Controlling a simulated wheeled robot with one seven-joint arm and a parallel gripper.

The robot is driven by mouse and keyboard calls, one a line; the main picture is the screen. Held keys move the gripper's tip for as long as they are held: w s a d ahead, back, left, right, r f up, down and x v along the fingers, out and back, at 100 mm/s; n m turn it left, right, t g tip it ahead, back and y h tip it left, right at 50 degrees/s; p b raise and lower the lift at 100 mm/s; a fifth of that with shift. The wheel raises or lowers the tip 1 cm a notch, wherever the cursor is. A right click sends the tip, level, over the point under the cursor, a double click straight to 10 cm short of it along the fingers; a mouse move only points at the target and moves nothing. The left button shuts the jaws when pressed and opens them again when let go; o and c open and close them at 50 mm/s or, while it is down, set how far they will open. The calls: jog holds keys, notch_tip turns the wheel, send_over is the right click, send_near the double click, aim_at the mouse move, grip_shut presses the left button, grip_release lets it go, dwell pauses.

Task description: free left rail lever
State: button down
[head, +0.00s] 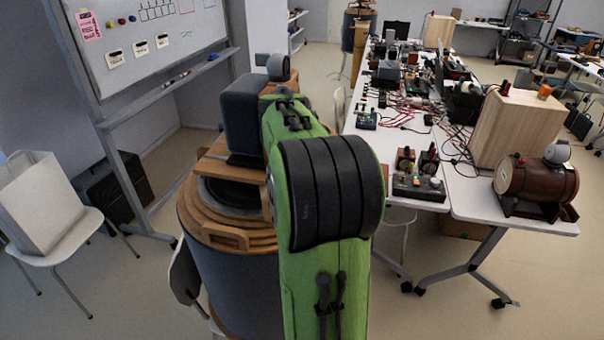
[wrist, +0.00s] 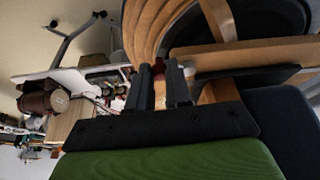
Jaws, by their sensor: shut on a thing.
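A large blue-grey drum (head: 240,280) with stepped wooden rings stands ahead of me; the rings (wrist: 150,30) also fill the top of the wrist view. A wooden rail (head: 228,158) crosses its top, and a rail (wrist: 245,55) shows in the wrist view. Most of that piece is hidden between the fingers. In the head view my green arm hides the gripper.
A dark speaker box (head: 243,115) stands on the drum. A whiteboard (head: 140,45) is at the left, beside a chair with a white bag (head: 38,203). A cluttered table (head: 480,197) with a brown barrel (head: 530,180) stands right. Floor shows between table and drum.

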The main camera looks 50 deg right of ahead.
jog(key=shift+w+a+m+g+h+p, duration=0.1)
jog(key=shift+w+a+m+g+p, duration=0.3)
jog(key=shift+m, duration=0.85)
jog(key=shift+w+a+m+g+h+p, duration=0.15)
jog(key=shift+a+m+g+p, duration=0.35)
jog(key=shift+m, duration=0.7)
jog(key=shift+w+a+m+g+h+p, duration=0.1)
jog(key=shift+w+a+m+g+p, duration=0.35)
jog(key=shift+m, duration=0.8)
jog(key=shift+s+d, duration=0.1)
jog(key=shift+d, duration=0.05)
jog(key=c, duration=1)
grip_release()
jog(key=shift+c, duration=0.2)
jog(key=p+v, duration=0.7)
jog(key=v, duration=0.9)
jog(key=shift+d+p, duration=0.2)
jog(key=shift+p, duration=0.1)
